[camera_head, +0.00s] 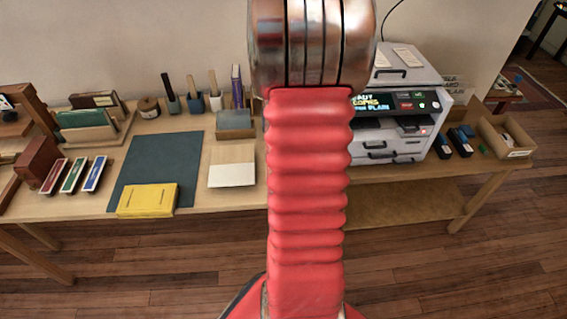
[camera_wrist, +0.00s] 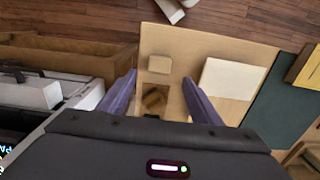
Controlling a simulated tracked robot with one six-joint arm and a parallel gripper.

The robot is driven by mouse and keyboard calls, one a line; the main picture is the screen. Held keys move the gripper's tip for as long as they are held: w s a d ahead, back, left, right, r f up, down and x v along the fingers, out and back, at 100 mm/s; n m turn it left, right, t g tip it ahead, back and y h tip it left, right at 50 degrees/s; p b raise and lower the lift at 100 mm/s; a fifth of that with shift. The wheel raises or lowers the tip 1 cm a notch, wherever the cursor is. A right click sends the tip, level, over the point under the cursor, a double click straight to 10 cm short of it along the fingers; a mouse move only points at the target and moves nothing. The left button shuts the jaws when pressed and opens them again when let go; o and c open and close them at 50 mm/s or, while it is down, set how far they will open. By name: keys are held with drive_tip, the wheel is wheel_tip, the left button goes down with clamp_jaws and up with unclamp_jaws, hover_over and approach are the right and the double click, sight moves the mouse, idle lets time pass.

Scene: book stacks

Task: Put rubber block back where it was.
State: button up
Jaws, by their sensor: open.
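My gripper (camera_wrist: 159,77) shows in the wrist view, its two purple-grey fingers apart and nothing held. It points down over the wooden table (camera_wrist: 195,42). A small tan block (camera_wrist: 159,64) lies on the table between and just beyond the fingertips; it may be the rubber block, but I cannot be sure. A darker brown, square-looking thing (camera_wrist: 155,98) lies between the fingers, nearer my wrist. In the head view my red arm hides the gripper and this part of the table.
The printer (camera_head: 388,137) stands right of my arm. To the left are a pale card (camera_head: 232,175), a dark green mat (camera_head: 155,160), a yellow book (camera_head: 147,200) and several coloured narrow boxes (camera_head: 73,175). An open box (camera_head: 508,140) is at the far right.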

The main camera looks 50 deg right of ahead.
drive_tip(key=shift+r, duration=0.7)
drive_tip(key=shift+a, duration=0.1)
drive_tip(key=w+a+r+n+t+h, duration=0.1)
drive_tip(key=w+a+r+n, duration=0.15)
drive_tip(key=a+r, duration=0.5)
drive_tip(key=w+a+r+n+t, duration=0.1)
drive_tip(key=w+a+r+n, duration=0.2)
drive_tip(key=a, duration=0.7)
drive_tip(key=s+a+r+n+t, duration=0.1)
drive_tip(key=s+a+r+n, duration=0.1)
drive_tip(key=a, duration=0.8)
drive_tip(key=s+a+r+n+t+y, duration=0.1)
drive_tip(key=s+a+r, duration=0.3)
drive_tip(key=a, duration=0.5)
drive_tip(key=shift+s+a+r+n+t, duration=0.2)
drive_tip(key=shift+s+a+n+t, duration=0.2)
drive_tip(key=shift+s+n+t, duration=0.35)
